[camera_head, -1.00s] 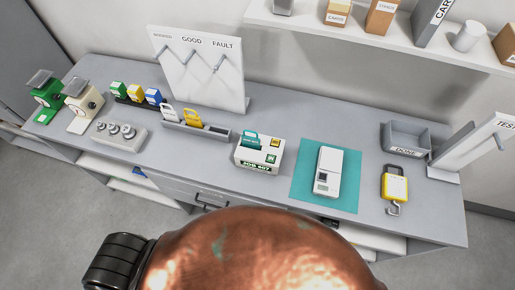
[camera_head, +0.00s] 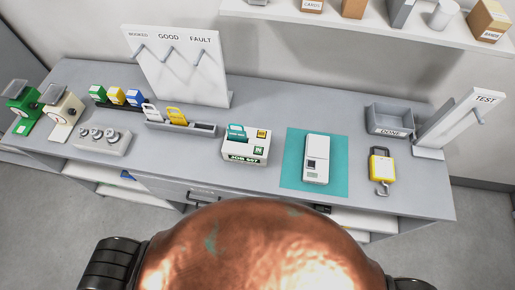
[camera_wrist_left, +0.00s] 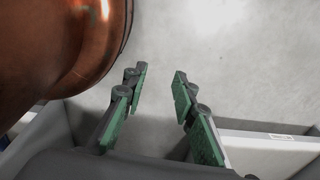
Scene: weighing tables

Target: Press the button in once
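A white device (camera_head: 317,160) with a small dark square near its lower end lies on a teal mat (camera_head: 338,184) on the table. Left of it, a cream box (camera_head: 237,155) marked JOB GET or similar holds a teal card, with a yellow square and a green square marked IN on its top. I cannot tell which of these parts is the button. My left gripper (camera_wrist_left: 160,75) shows in the left wrist view, open and empty, its green-padded fingers apart over the floor. It is not visible in the head view. My right gripper is out of view.
On the grey table (camera_head: 280,112) stand a hook board (camera_head: 180,75), a grey tray (camera_head: 389,121) marked DONE, a yellow padlock-like item (camera_head: 381,165), a TEST stand (camera_head: 455,122), a weight block (camera_head: 100,140) and two scales at the left. A shelf (camera_head: 330,25) hangs above.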

